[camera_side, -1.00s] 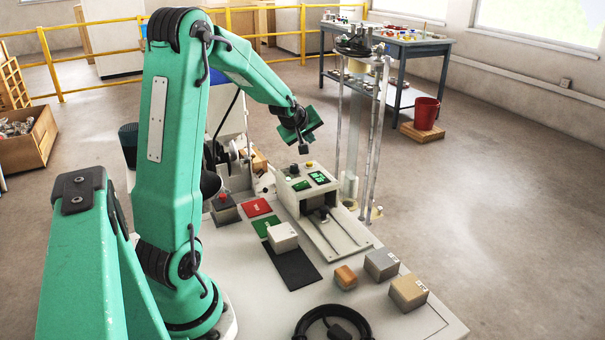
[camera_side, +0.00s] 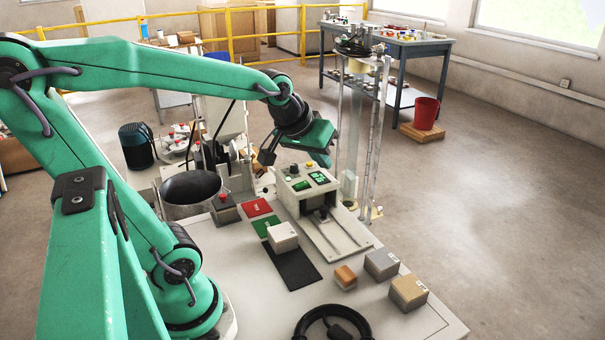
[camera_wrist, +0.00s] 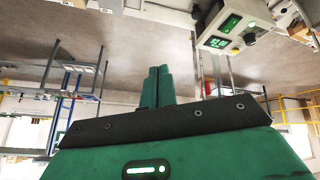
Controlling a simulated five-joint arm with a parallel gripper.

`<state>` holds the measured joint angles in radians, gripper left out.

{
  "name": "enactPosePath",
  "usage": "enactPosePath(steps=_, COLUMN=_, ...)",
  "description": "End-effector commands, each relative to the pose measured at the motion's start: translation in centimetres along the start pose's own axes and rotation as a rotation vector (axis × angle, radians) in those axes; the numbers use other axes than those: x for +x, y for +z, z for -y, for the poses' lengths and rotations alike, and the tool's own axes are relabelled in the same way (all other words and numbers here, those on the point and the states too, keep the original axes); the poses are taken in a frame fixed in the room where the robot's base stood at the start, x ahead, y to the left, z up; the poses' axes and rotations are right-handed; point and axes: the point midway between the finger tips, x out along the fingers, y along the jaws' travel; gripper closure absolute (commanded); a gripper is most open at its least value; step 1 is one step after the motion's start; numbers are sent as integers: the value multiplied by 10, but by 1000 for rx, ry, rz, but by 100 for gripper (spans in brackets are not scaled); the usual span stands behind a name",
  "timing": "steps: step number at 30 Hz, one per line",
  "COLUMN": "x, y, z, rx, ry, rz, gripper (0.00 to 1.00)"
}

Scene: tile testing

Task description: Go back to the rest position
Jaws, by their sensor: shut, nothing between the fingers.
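My gripper (camera_side: 322,160) is at the end of my green arm, in the air behind the grey test machine (camera_side: 312,188) in the side view. My upper arm leans far to the left and my forearm reaches almost level to the right. In the wrist view the two green fingers of my gripper (camera_wrist: 158,70) stand side by side, shut and empty. The machine with its lit green displays shows at the upper right of the wrist view (camera_wrist: 228,25), upside down. My gripper is apart from everything on the bench.
On the white bench (camera_side: 250,300) lie a white block (camera_side: 282,237) on a green and black strip, a red plate (camera_side: 257,207), an orange block (camera_side: 345,277) and two grey-brown blocks (camera_side: 381,264) (camera_side: 409,292). A glass column (camera_side: 350,150) stands close right of my gripper. A black bowl (camera_side: 190,187) stands left.

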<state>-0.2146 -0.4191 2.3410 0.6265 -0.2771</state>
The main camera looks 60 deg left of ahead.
Motion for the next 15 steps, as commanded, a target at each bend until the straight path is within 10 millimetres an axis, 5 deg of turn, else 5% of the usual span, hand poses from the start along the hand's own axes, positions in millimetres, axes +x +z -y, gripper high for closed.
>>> enactPosePath(steps=9, x=-42, y=72, z=-19, rx=317, ry=67, rz=79, gripper=100)
enactPosePath(steps=15, x=-54, y=99, z=-20, rx=435, ry=92, rz=108, gripper=100)
